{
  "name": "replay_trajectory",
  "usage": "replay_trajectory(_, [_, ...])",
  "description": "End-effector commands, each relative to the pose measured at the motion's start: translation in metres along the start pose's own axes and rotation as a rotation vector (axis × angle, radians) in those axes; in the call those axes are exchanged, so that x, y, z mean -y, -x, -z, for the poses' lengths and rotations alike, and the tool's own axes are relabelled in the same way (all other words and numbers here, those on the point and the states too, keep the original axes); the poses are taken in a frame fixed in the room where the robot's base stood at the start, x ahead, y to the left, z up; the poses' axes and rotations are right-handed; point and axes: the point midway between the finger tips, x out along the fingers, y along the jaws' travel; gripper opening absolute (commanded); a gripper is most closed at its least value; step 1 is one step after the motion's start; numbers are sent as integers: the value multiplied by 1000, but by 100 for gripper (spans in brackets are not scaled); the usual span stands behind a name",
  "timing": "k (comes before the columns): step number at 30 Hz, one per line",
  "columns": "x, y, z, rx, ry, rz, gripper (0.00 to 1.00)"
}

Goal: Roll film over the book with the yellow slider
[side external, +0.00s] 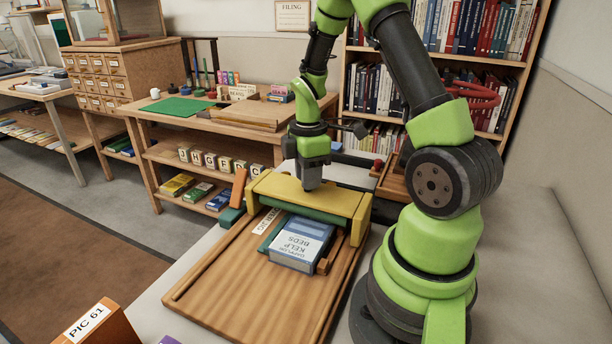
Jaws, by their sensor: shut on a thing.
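The yellow slider (270,191) spans the wooden board (245,295) like a bridge near its far end. A green roller (300,213) runs along its near side. My gripper (311,184) points down at the middle of the slider's top and is shut on it; the exact hold is partly hidden. The book (300,243), blue-grey with a white label reading "Kelp Beds" upside down, lies flat on the board just in front of the slider. Its far edge is close to the roller. I cannot make out any film on the cover.
A wooden block (328,260) sits against the book's right side, and a green piece (271,232) lies at its left. Rails edge the board. An orange box labelled "PIC 61" (98,325) stands at the front left. The board's near part is clear.

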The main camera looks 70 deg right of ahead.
Motion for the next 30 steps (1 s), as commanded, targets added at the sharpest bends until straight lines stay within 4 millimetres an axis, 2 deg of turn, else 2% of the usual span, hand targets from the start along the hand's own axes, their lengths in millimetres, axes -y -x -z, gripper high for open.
replay_trajectory(3, [-5, 1, -3, 3, 7, -20, 0])
replay_trajectory(4, [-5, 1, -3, 3, 7, -20, 32])
replay_trajectory(6, [-5, 1, -2, 2, 6, -19, 48])
replay_trajectory(7, [-5, 1, -2, 2, 6, -18, 51])
replay_trajectory(17, [-4, 4, -1, 1, 5, -15, 51])
replay_trajectory(20, [-4, 17, -1, 1, 6, -18, 51])
replay_trajectory(30, [-3, 82, -2, 1, 5, -21, 51])
